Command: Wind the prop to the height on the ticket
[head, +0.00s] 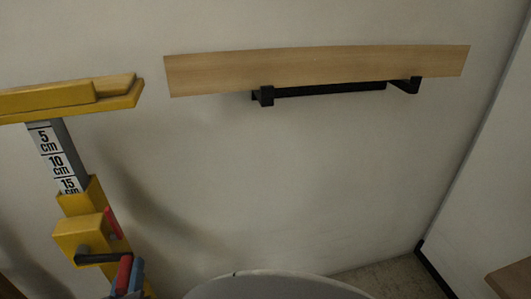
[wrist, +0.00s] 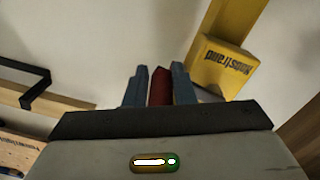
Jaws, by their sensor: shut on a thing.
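The yellow prop (head: 78,206) stands at the left in the head view. Its grey inner post (head: 72,143) carries labels 5 cm, 10 cm and 15 cm, the last partly cut off by the yellow sleeve's edge. A yellow and wood head (head: 75,97) tops the post. A dark crank arm (head: 97,259) runs from the yellow gearbox (head: 82,237) to a red handle (head: 122,275). My gripper (wrist: 160,88) is shut on the red handle (wrist: 160,80), one blue-grey finger on each side. A red part (head: 113,223) shows on the gearbox side. I cannot make out a ticket.
A wooden shelf (head: 320,66) on black brackets (head: 264,96) is on the wall right of the prop head, with a gap between. The wall below it is clear. A wooden piece with unreadable writing (wrist: 16,152) shows at lower left in the wrist view.

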